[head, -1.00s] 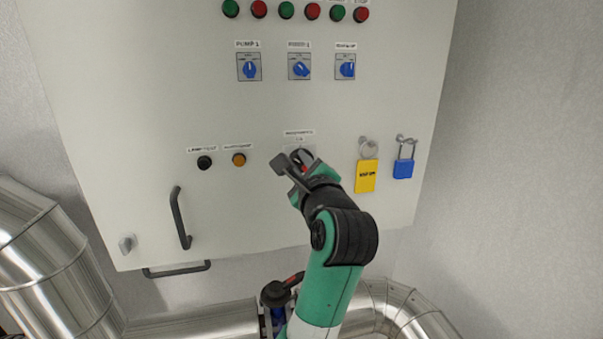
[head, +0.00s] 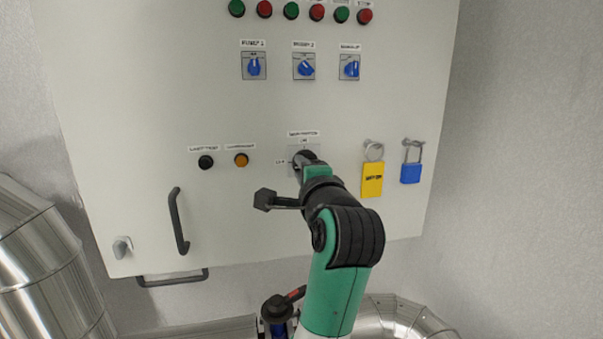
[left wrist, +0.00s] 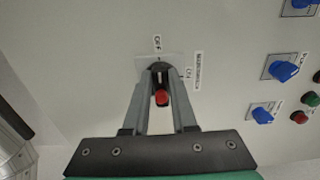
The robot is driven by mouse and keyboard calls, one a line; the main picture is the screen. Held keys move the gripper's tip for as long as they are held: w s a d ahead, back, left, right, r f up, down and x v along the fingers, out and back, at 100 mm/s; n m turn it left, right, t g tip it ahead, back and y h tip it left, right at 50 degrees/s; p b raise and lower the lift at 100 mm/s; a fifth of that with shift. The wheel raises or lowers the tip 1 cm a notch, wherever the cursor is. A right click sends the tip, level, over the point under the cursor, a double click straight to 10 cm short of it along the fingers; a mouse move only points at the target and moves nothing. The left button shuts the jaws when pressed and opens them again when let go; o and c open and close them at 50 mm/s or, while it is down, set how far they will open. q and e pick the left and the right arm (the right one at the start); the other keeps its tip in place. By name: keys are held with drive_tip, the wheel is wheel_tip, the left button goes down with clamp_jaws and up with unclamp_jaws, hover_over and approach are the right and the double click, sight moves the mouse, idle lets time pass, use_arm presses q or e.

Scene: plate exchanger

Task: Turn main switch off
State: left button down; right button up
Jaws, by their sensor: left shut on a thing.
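The main switch sits low on the grey cabinet door, on a pale plate (head: 292,170) with ON above and OFF to its left. In the left wrist view its red handle (left wrist: 162,97) stands between my fingers, in line with the OFF label (left wrist: 157,42); the ON label (left wrist: 188,73) is to the right. My left gripper (head: 306,160) is shut on the handle, and its fingers (left wrist: 160,88) lie along both sides. In the head view my gripper hides most of the switch. My right gripper is not in view.
A yellow tagged padlock (head: 372,180) and a blue padlock (head: 411,172) hang to the right. A black button (head: 206,162) and an orange lamp (head: 241,160) are to the left, above a door handle (head: 179,221). Blue selector knobs (head: 304,68) are higher up.

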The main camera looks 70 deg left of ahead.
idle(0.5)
use_arm(q)
drive_tip(key=c, duration=0.7)
unclamp_jaws()
drive_tip(key=shift+d, duration=0.1)
drive_tip(key=d, duration=0.3)
drive_tip(key=s+d, duration=0.1)
drive_tip(key=d, duration=0.3)
drive_tip(key=s+d+b, duration=0.1)
drive_tip(key=d, duration=0.3)
drive_tip(key=shift+s+d, duration=0.1)
